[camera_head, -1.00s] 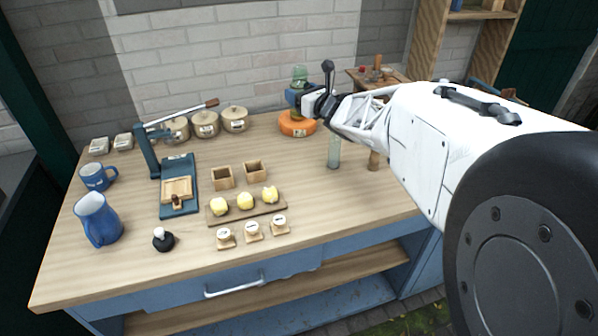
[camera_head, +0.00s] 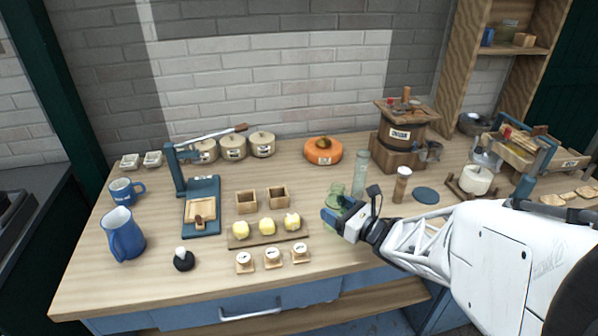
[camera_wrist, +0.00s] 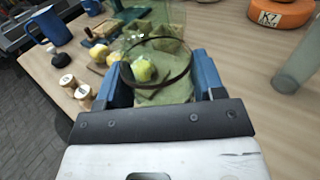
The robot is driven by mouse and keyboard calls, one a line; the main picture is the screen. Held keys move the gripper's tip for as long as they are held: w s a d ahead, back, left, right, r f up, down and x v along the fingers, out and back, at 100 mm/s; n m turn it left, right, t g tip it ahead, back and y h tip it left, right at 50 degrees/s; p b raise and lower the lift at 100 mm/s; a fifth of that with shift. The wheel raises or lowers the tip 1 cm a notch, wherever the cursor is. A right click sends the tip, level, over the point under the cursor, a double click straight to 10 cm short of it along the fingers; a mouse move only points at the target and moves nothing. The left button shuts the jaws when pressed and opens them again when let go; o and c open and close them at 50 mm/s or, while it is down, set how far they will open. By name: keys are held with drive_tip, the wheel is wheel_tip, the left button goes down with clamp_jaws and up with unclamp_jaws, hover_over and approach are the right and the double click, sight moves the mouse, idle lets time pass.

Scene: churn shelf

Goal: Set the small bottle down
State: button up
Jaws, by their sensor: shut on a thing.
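The small bottle is a see-through green glass piece (camera_head: 335,194), held in my gripper (camera_head: 338,216), low over the table right of the butter pats. In the wrist view the green glass (camera_wrist: 172,92), with a dark ring, sits between the two blue fingers of my gripper (camera_wrist: 160,85), which is shut on it. A yellow butter pat shows through the glass. The gripper partly hides the bottle in the head view, and I cannot tell whether its base touches the wooden table (camera_head: 312,185).
A tall clear bottle (camera_head: 359,173) and a cork-coloured jar (camera_head: 401,185) stand just behind and right of my gripper. The butter board (camera_head: 268,240) and small stamps (camera_head: 273,259) are to its left. Bare table lies between the bottle and the orange wheel (camera_head: 323,151).

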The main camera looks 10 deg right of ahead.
drive_tip(key=shift+w, duration=0.1)
drive_tip(key=w+d+f, duration=0.1)
drive_tip(key=w, duration=1.4)
drive_tip(key=shift+w+d+f, duration=0.2)
drive_tip(key=shift+w+d, duration=0.1)
drive_tip(key=shift+w, duration=0.1)
drive_tip(key=shift+f, duration=1.75)
drive_tip(key=shift+f, duration=0.1)
drive_tip(key=o, duration=1)
